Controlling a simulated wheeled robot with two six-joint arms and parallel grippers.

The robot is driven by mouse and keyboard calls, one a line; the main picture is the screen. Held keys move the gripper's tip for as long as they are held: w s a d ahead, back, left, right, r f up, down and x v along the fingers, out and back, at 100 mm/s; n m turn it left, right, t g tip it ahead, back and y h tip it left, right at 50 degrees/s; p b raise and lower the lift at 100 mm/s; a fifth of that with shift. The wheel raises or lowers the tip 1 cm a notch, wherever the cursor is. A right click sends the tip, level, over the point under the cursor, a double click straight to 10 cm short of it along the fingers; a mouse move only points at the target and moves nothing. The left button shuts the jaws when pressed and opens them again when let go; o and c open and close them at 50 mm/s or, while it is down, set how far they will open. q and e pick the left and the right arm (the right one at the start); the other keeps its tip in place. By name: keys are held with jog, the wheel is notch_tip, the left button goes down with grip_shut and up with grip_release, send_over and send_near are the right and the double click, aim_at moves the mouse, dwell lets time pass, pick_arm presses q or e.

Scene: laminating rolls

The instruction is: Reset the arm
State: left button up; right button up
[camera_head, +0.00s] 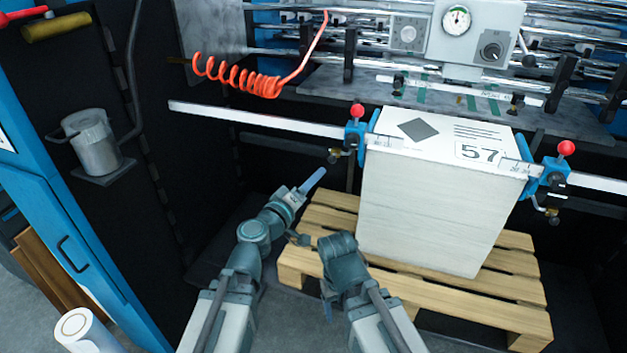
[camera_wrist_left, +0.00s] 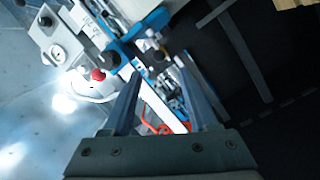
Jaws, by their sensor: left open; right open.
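My left gripper (camera_head: 312,181) reaches up and to the right over the dark gap left of the stack. In the left wrist view its two fingers (camera_wrist_left: 163,90) stand apart with nothing held between them. My right gripper (camera_head: 337,246) is lower, in front of the pallet and close to the left forearm; its fingers are mostly hidden by its own wrist. Both grippers are clear of the paper stack (camera_head: 430,210), which stands upright on the wooden pallet (camera_head: 515,290).
A metal rail (camera_head: 260,121) with blue clamps and red knobs crosses at the stack's top. A coiled orange hose (camera_head: 240,80) hangs above. A metal cup (camera_head: 93,142) and blue cabinet (camera_head: 75,250) stand left. A white roll (camera_head: 88,333) is at lower left.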

pick_arm(q)
jog(key=shift+w, duration=0.1)
dwell(0.3)
jog(key=s+f+m+g+y, duration=0.1)
jog(key=s+f+m+g, duration=0.3)
jog(key=f, duration=0.3)
jog(key=s+f+m+g+y, duration=0.1)
jog(key=s+f+m+g, duration=0.15)
jog(key=f+g, duration=0.35)
jog(key=s+a+f+n+g+y, duration=0.1)
jog(key=s+a+f+g+y, duration=0.55)
jog(key=a, duration=0.85)
jog(key=s+d+r+m+y+p, duration=0.1)
jog(key=s+d+m+y+p, duration=0.1)
jog(key=s+d, duration=0.7)
jog(key=shift+d+r+m+p, duration=0.3)
jog(key=shift+d+m+p, duration=0.45)
jog(key=shift+d+p, duration=0.25)
